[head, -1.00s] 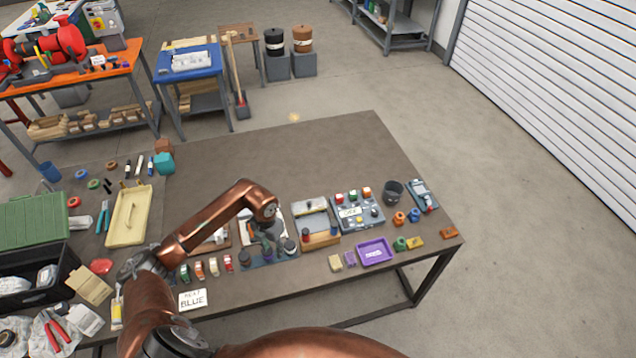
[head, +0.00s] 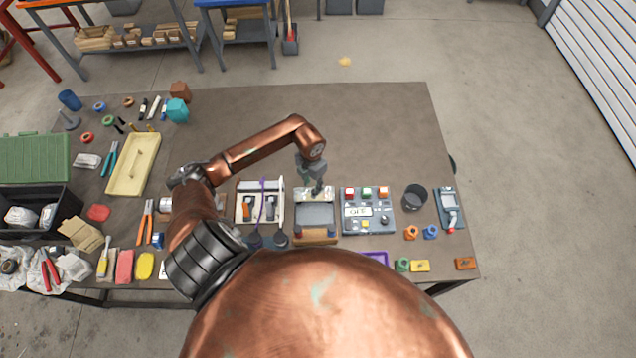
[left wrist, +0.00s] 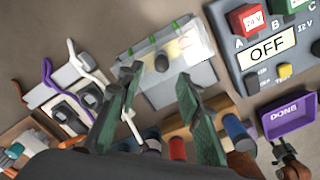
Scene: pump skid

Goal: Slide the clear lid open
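The box with the clear lid (head: 315,214) is a grey tray with a wooden front, right of the middle of the table. In the left wrist view the clear lid (left wrist: 196,46) is a see-through, shiny sheet over the far part of the grey tray, with a dark round knob (left wrist: 163,63) near it. My left gripper (head: 317,190) is over the back of this box. In the left wrist view its two green-padded fingers (left wrist: 160,108) are apart with no object held between them. The knob shows beyond the gap; contact is not visible. My right gripper is not in view.
A grey panel marked OFF (head: 368,222) stands close right of the box. A wooden frame with a purple cable (head: 262,192) is close left. A purple DONE tray (left wrist: 290,115) lies near the front. The table behind the box is clear.

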